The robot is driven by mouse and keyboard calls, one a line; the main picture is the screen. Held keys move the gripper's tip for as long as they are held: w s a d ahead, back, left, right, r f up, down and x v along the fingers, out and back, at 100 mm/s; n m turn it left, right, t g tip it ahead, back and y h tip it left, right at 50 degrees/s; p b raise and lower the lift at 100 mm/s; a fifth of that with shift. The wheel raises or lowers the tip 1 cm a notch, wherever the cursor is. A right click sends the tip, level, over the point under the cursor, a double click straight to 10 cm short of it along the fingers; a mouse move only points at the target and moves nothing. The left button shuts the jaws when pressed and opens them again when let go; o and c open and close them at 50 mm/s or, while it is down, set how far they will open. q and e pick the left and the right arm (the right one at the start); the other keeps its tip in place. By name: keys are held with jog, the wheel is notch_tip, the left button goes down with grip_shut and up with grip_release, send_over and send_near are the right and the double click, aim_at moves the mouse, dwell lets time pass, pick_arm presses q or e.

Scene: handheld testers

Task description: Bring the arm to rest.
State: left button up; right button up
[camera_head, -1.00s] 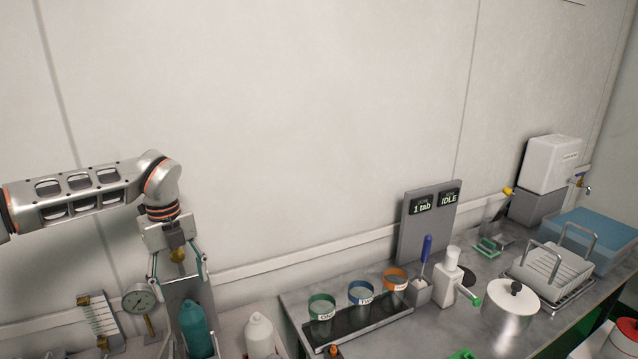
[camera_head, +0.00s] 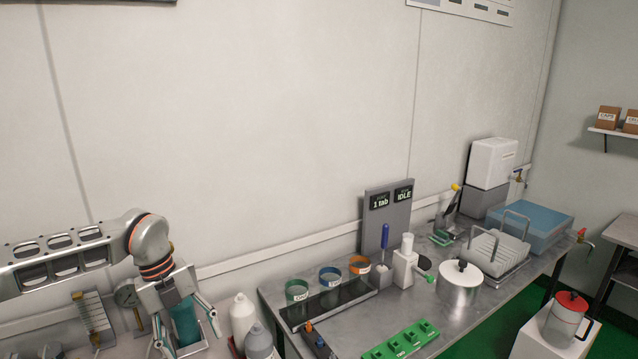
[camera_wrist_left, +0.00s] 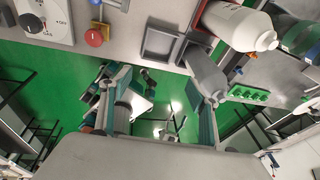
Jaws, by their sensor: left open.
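My left gripper (camera_head: 186,338) hangs from my left arm at the lower left of the head view, fingers pointing down and spread apart. In the left wrist view the two fingers of my left gripper (camera_wrist_left: 160,95) stand wide apart. No held object shows between them, only green floor and furniture farther off. My right gripper is in neither view.
A white bottle (camera_head: 243,318) and a grey bottle (camera_head: 259,343) stand right of my gripper. A dial gauge (camera_head: 125,292) is to its left. The metal bench (camera_head: 345,335) carries coloured cups, a pot (camera_head: 460,287) and a rack. A red button (camera_wrist_left: 94,38) shows in the wrist view.

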pick_arm(q)
jog(key=s+d+f+m+g+h, duration=0.15)
jog(key=s+d+h, duration=0.3)
jog(key=d, duration=0.75)
jog(key=s+d+f+m+g+h, duration=0.15)
jog(key=s+d+h, duration=0.35)
jog(key=d, duration=0.7)
jog(key=s+d+r+n+t+h, duration=0.2)
jog(key=d+r+n+t+h, duration=0.4)
jog(key=d, duration=0.3)
jog(key=w+a+f+n+t+y, duration=0.3)
jog(key=a+f+n+t+y, duration=0.5)
jog(key=a+f+n+t, duration=0.6)
jog(key=s+a+f+n+g+y, duration=0.5)
jog(key=s+a+f+n+y, duration=0.2)
jog(key=s+a+f, duration=0.6)
notch_tip(320, 180, down, 2)
jog(key=shift+s+a+f+n+y, duration=0.3)
jog(key=shift+s+y, duration=0.15)
jog(key=shift+s, duration=0.3)
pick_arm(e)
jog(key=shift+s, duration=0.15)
